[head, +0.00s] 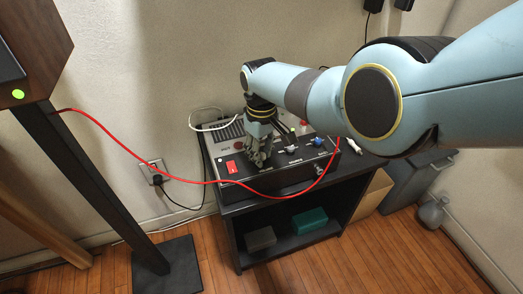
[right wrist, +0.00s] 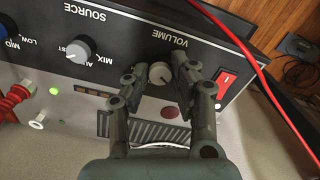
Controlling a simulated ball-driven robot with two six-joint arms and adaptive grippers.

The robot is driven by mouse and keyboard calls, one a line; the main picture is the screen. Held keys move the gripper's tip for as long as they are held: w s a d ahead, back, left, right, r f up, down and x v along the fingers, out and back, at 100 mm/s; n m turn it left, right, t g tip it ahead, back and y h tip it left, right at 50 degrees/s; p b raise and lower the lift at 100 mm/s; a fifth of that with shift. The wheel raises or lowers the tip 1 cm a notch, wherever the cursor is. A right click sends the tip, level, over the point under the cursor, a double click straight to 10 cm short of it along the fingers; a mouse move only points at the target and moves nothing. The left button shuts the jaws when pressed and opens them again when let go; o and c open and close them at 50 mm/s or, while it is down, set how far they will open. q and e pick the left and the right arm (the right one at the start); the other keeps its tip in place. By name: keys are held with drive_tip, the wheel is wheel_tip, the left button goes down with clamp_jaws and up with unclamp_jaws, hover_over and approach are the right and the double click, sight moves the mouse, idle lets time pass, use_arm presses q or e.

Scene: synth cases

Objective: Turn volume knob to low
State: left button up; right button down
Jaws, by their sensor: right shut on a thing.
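The volume knob (right wrist: 160,73) is a small pale round knob below the upside-down VOLUME label in the right wrist view. My right gripper (right wrist: 161,80) has its two fingers on either side of the knob and is shut on it. I cannot make out the knob's pointer. In the head view, my right gripper (head: 258,160) reaches down to the dark control box (head: 275,183) and hides the knob. My left gripper is not in view.
A red rocker switch (right wrist: 224,80) sits close beside the right gripper; the grey source knob (right wrist: 78,50) is on the other side. A red cable (head: 190,178) hangs across the box front. A black table (head: 232,232) carries the box. A speaker (head: 30,45) stands left.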

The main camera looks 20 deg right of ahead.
drive_tip(key=shift+n, duration=0.3)
drive_tip(key=c, duration=1.1)
unclamp_jaws()
wheel_tip(320, 180, up, 12)
